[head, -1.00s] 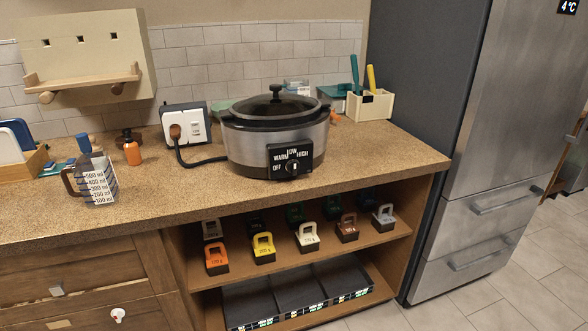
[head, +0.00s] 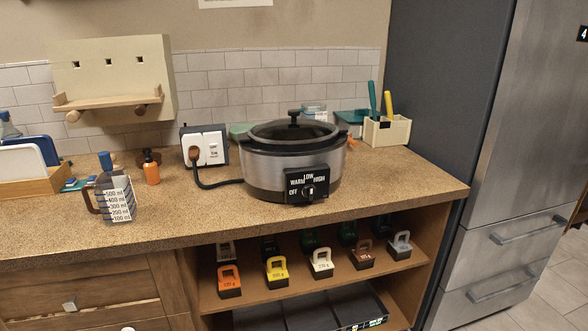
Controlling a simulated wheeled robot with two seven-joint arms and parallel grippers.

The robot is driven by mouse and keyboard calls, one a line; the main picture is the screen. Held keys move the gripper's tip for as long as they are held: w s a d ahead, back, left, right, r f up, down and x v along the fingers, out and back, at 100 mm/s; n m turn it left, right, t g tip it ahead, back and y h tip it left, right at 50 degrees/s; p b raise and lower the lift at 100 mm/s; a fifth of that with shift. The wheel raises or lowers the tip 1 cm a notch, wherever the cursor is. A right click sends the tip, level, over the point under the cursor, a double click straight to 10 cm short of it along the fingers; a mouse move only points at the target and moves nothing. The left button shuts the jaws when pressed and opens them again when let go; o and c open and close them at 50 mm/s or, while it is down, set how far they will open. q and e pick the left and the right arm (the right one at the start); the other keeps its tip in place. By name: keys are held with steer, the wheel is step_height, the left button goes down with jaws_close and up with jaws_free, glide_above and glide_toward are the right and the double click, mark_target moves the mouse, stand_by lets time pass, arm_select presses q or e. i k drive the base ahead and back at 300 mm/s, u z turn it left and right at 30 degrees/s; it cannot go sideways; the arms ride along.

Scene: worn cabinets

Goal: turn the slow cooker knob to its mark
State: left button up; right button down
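The slow cooker (head: 266,170) stands on the speckled countertop, an oval silver and black pot with its dark lid on. Its black control panel (head: 320,184) faces me at the lower front, with the labels OFF, WARM, LOW and HIGH around the knob. The round black knob (head: 309,192) has a light pointer line that looks roughly upright; its exact setting is too small to tell. Neither of my grippers shows in the head view.
A measuring jug (head: 117,198) and an orange bottle (head: 151,168) stand left on the countertop (head: 220,215). A wall socket box (head: 204,146) with the cooker's cord is behind. A utensil box (head: 387,131) stands right, by the fridge (head: 520,150). Counter before the cooker is clear.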

mark_target(307, 190)
steer(key=k, duration=1.3)
steer(key=u, duration=0.6)
steer(key=i, duration=2)
steer(key=z, duration=0.75)
